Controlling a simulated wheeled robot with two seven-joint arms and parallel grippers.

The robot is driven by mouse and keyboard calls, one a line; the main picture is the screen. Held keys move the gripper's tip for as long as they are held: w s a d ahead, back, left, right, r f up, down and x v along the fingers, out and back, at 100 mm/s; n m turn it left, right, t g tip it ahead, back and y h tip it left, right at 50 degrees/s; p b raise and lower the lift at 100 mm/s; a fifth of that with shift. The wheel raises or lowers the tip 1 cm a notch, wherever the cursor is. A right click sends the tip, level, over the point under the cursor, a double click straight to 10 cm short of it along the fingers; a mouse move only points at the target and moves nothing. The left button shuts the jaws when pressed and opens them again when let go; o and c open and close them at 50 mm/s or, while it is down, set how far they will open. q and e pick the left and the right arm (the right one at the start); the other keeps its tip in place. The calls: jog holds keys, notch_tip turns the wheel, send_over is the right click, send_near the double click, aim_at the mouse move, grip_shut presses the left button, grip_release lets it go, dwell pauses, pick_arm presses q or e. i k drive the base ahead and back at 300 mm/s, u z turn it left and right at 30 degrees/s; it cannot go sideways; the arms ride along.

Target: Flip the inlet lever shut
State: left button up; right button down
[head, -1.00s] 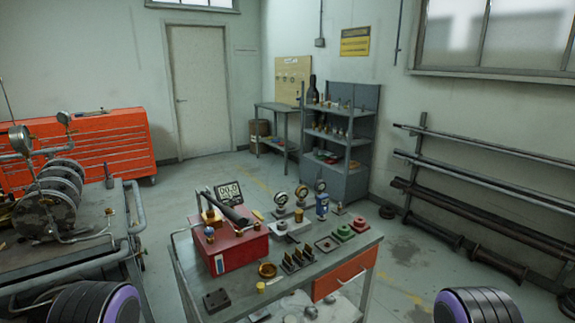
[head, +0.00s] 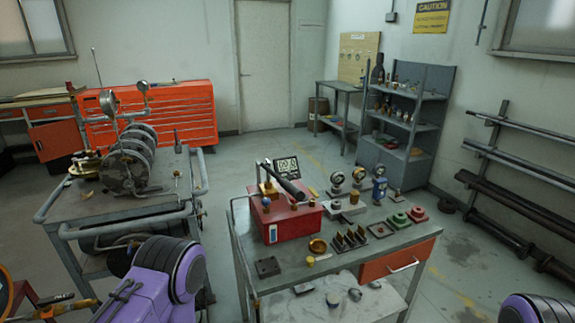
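A steel flanged valve assembly (head: 128,170) stands on the grey cart (head: 110,207) at the left in the head view. Two round gauges rise from it, one a larger dial (head: 108,101). A brass fitting (head: 85,167) sits at its left end, with a small reddish part by it. I cannot make out which part is the inlet lever, or its position, at this size. Neither gripper is in view. Only purple and black links of my arms show, at the bottom left and bottom right.
A workbench (head: 345,262) in the middle holds a red box (head: 285,222), gauges and several small parts. The cart's pipe rail (head: 130,228) runs along its front. A red tool chest (head: 170,115) stands behind. Floor is clear between cart and bench.

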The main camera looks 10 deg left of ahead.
aim_at(43, 303)
jog(key=u, duration=2.15)
jog(key=k, duration=0.65)
jog(key=u, duration=0.65)
jog(key=i, duration=1.3)
